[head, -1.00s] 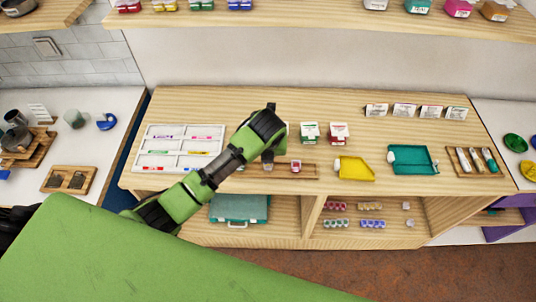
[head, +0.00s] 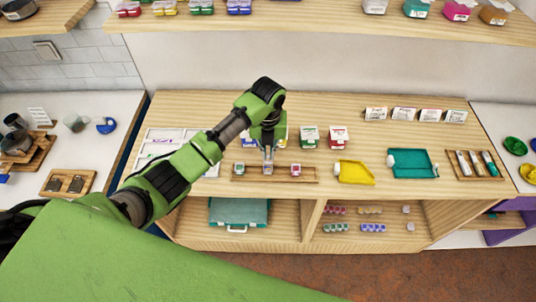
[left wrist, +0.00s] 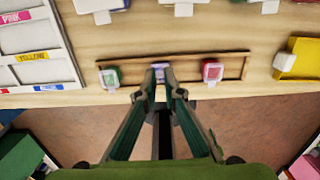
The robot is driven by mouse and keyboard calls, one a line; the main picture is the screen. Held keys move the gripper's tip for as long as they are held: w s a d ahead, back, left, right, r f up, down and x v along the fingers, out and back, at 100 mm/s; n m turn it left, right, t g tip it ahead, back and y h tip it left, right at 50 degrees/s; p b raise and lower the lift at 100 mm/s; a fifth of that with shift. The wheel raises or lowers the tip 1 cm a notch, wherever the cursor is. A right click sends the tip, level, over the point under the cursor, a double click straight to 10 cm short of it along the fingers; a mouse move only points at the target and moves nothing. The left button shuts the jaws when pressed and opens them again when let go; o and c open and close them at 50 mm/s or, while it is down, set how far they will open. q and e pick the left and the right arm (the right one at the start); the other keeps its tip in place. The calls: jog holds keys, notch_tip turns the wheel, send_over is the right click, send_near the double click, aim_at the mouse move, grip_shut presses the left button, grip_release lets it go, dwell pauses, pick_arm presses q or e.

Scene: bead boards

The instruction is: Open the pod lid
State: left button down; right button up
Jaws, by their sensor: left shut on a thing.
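A long wooden tray (head: 309,174) lies near the front edge of the table and holds small pods in a row. A green pod (head: 240,169) is at its left and a red pod (head: 295,169) is right of the middle. Both also show in the left wrist view, green (left wrist: 109,77) and red (left wrist: 212,71). Between them, a bluish-purple middle pod (left wrist: 158,66) is mostly hidden by my fingers. My left gripper (head: 268,155) points down over it, shut on it at the fingertips; whether only its lid is gripped cannot be told. My right gripper is out of view.
A white sorting board (head: 158,147) with coloured labels lies left. Green-labelled (head: 309,137) and red-labelled (head: 338,138) boxes stand behind the tray. A yellow scoop tray (head: 356,173) and teal tray (head: 413,164) lie right. A shelf (head: 330,24) hangs above.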

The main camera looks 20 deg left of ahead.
pick_arm(q)
jog(key=shift+w+a+f+g, duration=0.1)
jog(key=shift+w+f+g, duration=0.1)
jog(key=shift+g, duration=0.3)
jog(key=shift+b, duration=0.35)
jog(key=shift+r, duration=0.1)
jog(key=c, duration=2.2)
grip_release()
jog(key=shift+o, duration=0.3)
jog(key=shift+w, duration=0.15)
notch_tip(320, 180, up, 12)
jog(key=shift+w+a, duration=0.15)
jog(key=shift+w, duration=0.25)
